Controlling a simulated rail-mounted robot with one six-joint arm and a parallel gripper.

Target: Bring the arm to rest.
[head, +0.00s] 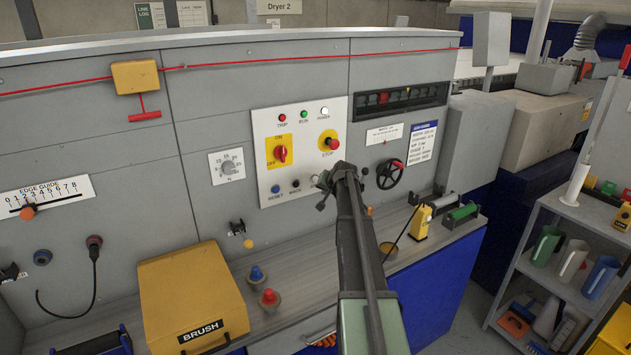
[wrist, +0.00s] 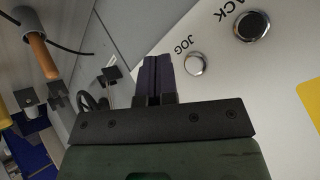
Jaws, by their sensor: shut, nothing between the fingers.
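My arm reaches up from the bottom of the head view toward the white control panel (head: 300,120) on the grey machine front. My gripper (head: 328,186) is in front of the panel's lower right edge, close to the row of small buttons. In the wrist view my gripper (wrist: 158,62) has its two dark fingers together, with nothing between them. The JOG button (wrist: 194,64) is just right of the fingertips in that view. Whether the fingers touch the panel cannot be told.
A handwheel (head: 390,174) is right of my gripper. Below are a ledge with a yellow BRUSH box (head: 195,290), a blue knob (head: 257,274), a red knob (head: 269,298) and a yellow device (head: 421,222). A shelf with jugs (head: 572,260) stands at the right.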

